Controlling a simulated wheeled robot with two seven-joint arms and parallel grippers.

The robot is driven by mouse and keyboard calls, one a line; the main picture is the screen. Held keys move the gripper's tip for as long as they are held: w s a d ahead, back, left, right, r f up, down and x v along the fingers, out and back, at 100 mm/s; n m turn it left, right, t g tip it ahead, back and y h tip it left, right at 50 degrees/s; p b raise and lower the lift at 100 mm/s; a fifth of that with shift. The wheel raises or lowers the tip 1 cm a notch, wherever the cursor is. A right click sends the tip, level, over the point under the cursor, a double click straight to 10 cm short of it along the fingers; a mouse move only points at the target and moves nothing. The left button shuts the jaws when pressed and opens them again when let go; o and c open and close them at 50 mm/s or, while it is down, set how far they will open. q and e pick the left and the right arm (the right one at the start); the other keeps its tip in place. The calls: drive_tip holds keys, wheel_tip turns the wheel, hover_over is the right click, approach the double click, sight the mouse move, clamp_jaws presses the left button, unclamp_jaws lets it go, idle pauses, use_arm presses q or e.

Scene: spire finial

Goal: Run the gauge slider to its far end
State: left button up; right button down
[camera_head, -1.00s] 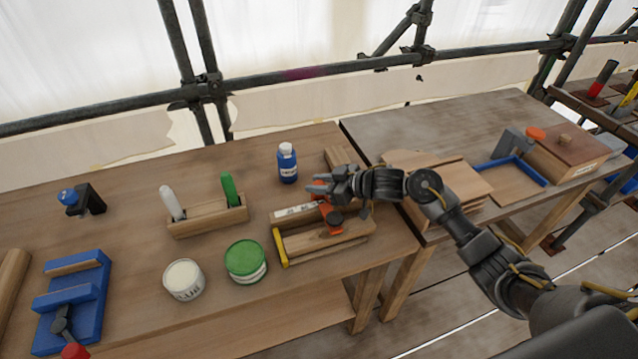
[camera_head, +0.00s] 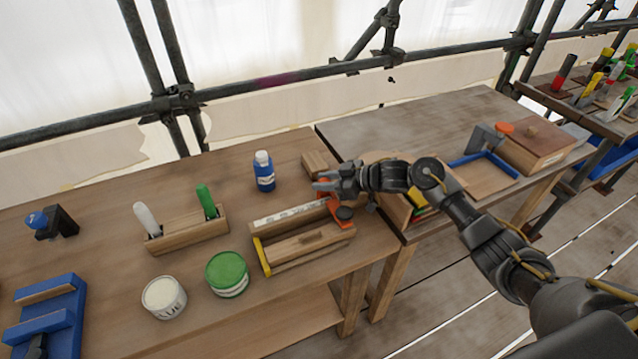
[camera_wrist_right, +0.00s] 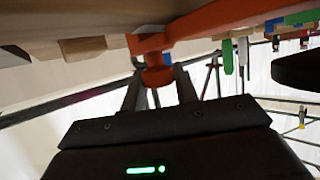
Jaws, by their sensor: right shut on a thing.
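The wooden gauge (camera_head: 300,252) lies on the left bench, with a yellow left end and a pale marked strip (camera_head: 290,214) along its back. My right gripper (camera_head: 322,186) reaches in from the right and is shut on the slider's orange peg. In the right wrist view this peg (camera_wrist_right: 158,72) sits between the fingers (camera_wrist_right: 160,92). The exact finger contact is small and partly hidden in the head view. My left gripper is out of view.
A blue bottle (camera_head: 264,172) stands behind the gauge. A green tin (camera_head: 227,274), a white tin (camera_head: 163,297) and a wooden holder (camera_head: 190,235) with two markers stand to its left. A small wood block (camera_head: 316,164) lies close behind my gripper.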

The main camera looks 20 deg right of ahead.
drive_tip(key=c, duration=1.1)
unclamp_jaws()
drive_tip(key=shift+d, duration=0.1)
drive_tip(key=shift+o, duration=0.2)
drive_tip(key=shift+r, duration=0.3)
wheel_tip(320, 180, up, 2)
drive_tip(key=shift+r, duration=0.2)
drive_tip(key=s+a+r, duration=0.4)
drive_tip(key=s+r, duration=0.6)
drive_tip(key=s, duration=0.3)
drive_tip(key=shift+s, duration=0.2)
